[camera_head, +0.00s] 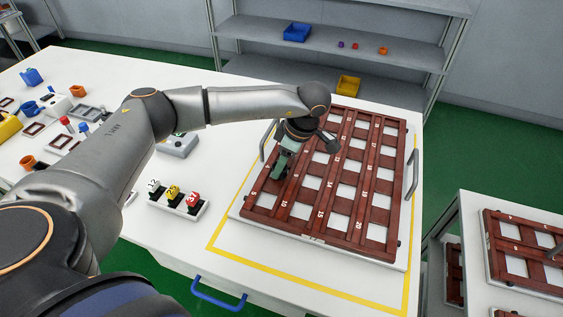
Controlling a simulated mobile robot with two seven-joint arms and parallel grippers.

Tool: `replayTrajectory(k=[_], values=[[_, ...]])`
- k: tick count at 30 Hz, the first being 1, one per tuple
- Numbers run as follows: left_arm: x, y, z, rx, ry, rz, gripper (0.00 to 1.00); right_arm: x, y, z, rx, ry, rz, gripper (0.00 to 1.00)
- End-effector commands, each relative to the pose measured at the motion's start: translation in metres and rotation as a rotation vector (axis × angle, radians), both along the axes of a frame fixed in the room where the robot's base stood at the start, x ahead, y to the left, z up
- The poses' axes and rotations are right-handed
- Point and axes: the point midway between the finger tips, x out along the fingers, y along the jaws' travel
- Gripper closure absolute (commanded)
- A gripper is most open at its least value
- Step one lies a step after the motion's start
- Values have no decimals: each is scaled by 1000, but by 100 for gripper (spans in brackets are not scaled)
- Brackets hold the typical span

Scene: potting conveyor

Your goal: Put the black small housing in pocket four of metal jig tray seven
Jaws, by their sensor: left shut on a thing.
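The jig tray (309,239) is a reddish-brown grid with numbered pockets on a white base, on the right part of the white table. My left gripper (280,170) points down over the tray's left column, near the front-left pockets. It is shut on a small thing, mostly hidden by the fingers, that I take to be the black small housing. I cannot tell whether that thing touches the tray. Pocket four seems to lie at the tray's front-left, partly covered by the gripper. My right gripper is not in view.
A white holder with numbered tags (178,205) stands left of the tray, near a grey box (178,145). Loose coloured parts and small trays cover the table's left. A second jig tray (520,280) is at lower right. Shelves (330,50) stand behind. A yellow line borders the tray.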

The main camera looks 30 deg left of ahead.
Motion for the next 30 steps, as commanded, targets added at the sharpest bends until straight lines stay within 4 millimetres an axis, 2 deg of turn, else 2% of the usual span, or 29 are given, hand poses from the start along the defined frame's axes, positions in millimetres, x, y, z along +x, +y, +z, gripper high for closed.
replayTrajectory(k=[1, 8, 15, 20, 23, 30], values=[[0, 0, -1, 0, 0, 0, 49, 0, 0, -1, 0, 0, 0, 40], [0, 0, 0, 0, 1, 0, 24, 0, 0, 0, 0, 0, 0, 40], [0, 0, 0, 0, 0, 0, 23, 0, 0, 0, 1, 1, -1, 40], [1, -2, 9, -2, -2, -1, 23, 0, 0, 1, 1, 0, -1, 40], [3, -7, 24, -2, -4, -2, 23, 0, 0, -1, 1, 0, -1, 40], [6, -22, 75, -2, -5, -1, 23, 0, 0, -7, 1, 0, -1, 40]])
